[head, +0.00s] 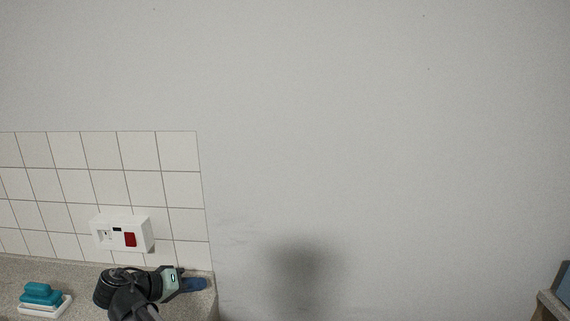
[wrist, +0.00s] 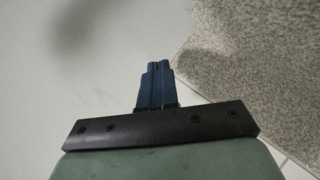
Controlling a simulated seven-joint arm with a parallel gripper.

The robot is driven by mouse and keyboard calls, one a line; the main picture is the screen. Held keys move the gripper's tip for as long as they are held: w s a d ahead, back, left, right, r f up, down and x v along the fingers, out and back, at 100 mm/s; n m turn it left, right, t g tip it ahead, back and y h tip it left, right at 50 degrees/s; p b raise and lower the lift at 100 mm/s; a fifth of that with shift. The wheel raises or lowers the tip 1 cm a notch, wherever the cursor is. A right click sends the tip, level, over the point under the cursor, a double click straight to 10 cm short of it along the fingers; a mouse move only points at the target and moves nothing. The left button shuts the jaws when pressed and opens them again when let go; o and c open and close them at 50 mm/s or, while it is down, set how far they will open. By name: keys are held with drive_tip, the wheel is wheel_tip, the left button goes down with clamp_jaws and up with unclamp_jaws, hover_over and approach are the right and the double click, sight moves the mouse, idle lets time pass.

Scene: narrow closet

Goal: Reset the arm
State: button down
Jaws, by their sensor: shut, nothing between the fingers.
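My gripper (head: 203,284) shows at the lower left of the head view, at the right end of the speckled countertop. Its blue fingers point right, towards the counter's end. In the wrist view my gripper (wrist: 159,65) has its two blue fingers together, with nothing between them. The fingertips appear near the counter's edge. I cannot tell the exact height of the fingers above the counter.
The speckled countertop (head: 70,272) runs along the lower left; it also fills the upper right of the wrist view (wrist: 262,50). A teal object (head: 40,294) sits in a white dish (head: 62,309). A white socket box (head: 122,234) is on the tiles. Bare wall (head: 380,150) lies right.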

drive_tip(key=w+d+f+m+g, duration=0.1)
drive_tip(key=d+f+g, duration=0.2)
drive_tip(key=d+f, duration=0.8)
drive_tip(key=w+d+f+g, duration=0.2)
drive_tip(key=d+f, duration=0.8)
drive_tip(key=d, duration=0.1)
drive_tip(key=s+d+f+g+y, duration=0.1)
drive_tip(key=s+d+f+g, duration=0.1)
drive_tip(key=s+d+f, duration=0.3)
drive_tip(key=s+d+f+g, duration=0.1)
drive_tip(key=d+f, duration=0.2)
drive_tip(key=f, duration=0.5)
drive_tip(key=s+d+f+g+y, duration=0.1)
drive_tip(key=s+d+f+g, duration=0.1)
drive_tip(key=s+d+f, duration=0.3)
drive_tip(key=s+d+f+g+y, duration=0.2)
drive_tip(key=s+f, duration=0.6)
drive_tip(key=s, duration=0.4)
drive_tip(key=s+d+f+m+g+y, duration=0.1)
drive_tip(key=s+d+f+g+y, duration=0.2)
drive_tip(key=s+f, duration=0.6)
drive_tip(key=s+d+y, duration=0.1)
drive_tip(key=s+d, duration=0.1)
drive_tip(key=s, duration=0.1)
drive_tip(key=shift+s+d+g, duration=0.15)
drive_tip(key=shift+d+g, duration=0.1)
drive_tip(key=shift+g, duration=0.05)
drive_tip(key=c, duration=1.8)
unclamp_jaws()
